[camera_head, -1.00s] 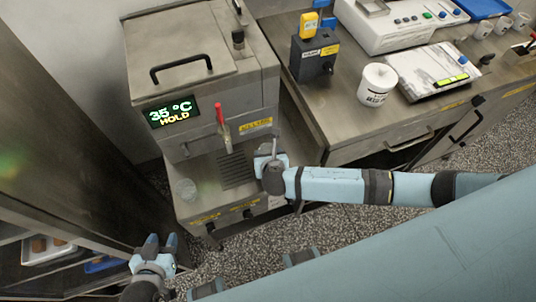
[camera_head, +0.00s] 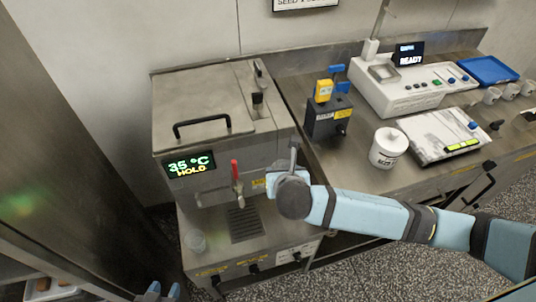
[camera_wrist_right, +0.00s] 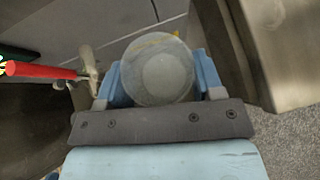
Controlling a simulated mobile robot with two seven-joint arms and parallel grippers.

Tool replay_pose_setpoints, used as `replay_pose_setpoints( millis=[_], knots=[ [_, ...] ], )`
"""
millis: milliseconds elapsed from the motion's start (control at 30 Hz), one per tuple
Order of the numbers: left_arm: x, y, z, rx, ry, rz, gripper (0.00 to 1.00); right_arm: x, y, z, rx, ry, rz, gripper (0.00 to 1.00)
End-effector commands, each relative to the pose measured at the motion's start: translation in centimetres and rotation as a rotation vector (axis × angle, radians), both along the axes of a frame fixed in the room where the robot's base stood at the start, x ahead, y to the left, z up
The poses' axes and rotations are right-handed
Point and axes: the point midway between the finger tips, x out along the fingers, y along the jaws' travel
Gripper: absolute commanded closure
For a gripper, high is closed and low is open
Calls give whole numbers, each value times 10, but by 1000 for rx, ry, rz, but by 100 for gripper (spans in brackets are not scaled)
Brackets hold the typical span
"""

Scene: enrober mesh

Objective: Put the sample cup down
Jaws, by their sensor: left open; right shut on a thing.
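My right gripper (camera_head: 283,180) is in front of the machine's right side, right of the red-handled tap (camera_head: 236,180) and above the lower ledge. In the right wrist view the gripper (camera_wrist_right: 160,85) is shut on a round, pale translucent cup (camera_wrist_right: 158,72), held between its blue fingers. I take this as the sample cup; in the head view my wrist mostly hides it. My left gripper (camera_head: 160,293) is open and empty at the bottom edge, partly cut off. A small clear cup-like thing (camera_head: 195,241) stands on the ledge, left of the drip grille (camera_head: 245,225).
The machine (camera_head: 208,105) shows 35 °C HOLD. On the bench to its right are a black box with a yellow device (camera_head: 325,118), a white lidded tub (camera_head: 388,147), a marble slab (camera_head: 430,130) and a white READY instrument (camera_head: 410,90). Bare bench shows at the front (camera_head: 345,175).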

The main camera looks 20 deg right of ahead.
Motion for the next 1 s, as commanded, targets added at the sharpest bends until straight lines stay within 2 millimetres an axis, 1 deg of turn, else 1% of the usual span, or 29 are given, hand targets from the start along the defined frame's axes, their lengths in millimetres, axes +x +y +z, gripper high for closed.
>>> replay_pose_setpoints(
  millis=[33, 67, 200, 300, 400, 433, 533, 833, 933, 1000],
  knots=[
    [0, 0, 11, 1, 2, 0, 57, 0, -10, 19, 1, 2, 4, 65],
    [-1, 0, 15, 1, 3, 0, 57, 0, -16, 29, 3, 6, 11, 65],
    [0, 2, 41, 4, -1, 2, 57, -4, -50, 79, 6, 14, 58, 65],
    [1, 3, 56, 4, -7, 5, 57, -8, -69, 110, 5, 9, 97, 65],
    [2, 4, 65, 4, -11, 9, 57, -11, -82, 133, 1, 3, 128, 65],
    [2, 4, 67, 4, -12, 9, 57, -12, -84, 138, 1, 0, 137, 65],
    [2, 5, 69, 5, -12, 10, 57, -14, -89, 146, 0, -3, 151, 65],
    [0, 5, 63, 6, -2, 10, 57, -13, -90, 147, -3, -6, 155, 65],
    [-1, 4, 62, 6, -1, 9, 57, -13, -89, 145, -2, -5, 156, 65],
    [-1, 4, 59, 5, -1, 9, 57, -14, -89, 138, -3, -5, 159, 65]
  ],
)
